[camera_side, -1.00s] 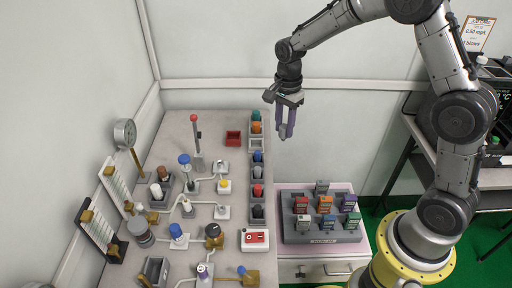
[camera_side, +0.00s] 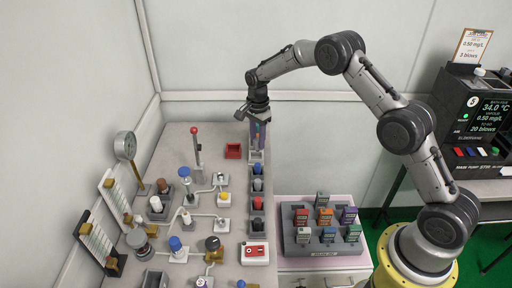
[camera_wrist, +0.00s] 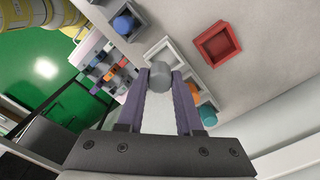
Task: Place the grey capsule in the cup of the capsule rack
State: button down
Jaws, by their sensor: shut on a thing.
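The grey capsule (camera_wrist: 161,77) is between the fingertips of my gripper (camera_wrist: 160,84) in the wrist view. My gripper (camera_side: 257,138) is shut on it, over the back part of the capsule rack (camera_side: 257,187) in the side view. That cup also shows just below the fingers in the side view (camera_side: 257,157). The capsule is mostly hidden there, and its height above the cup is unclear.
A blue capsule (camera_wrist: 123,24) stands in a neighbouring cup; orange (camera_wrist: 194,97) and teal (camera_wrist: 208,115) capsules are on the other side. A red square tray (camera_side: 233,151) lies left of the rack. Several coloured testers fill a grey holder (camera_side: 322,248) at the right.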

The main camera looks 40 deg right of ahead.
aim_at(256, 147)
jog(key=shift+w+f, duration=0.4)
jog(key=shift+f, duration=1.6)
jog(key=shift+f, duration=0.15)
jog(key=c, duration=0.6)
grip_release()
jog(key=shift+o, duration=0.2)
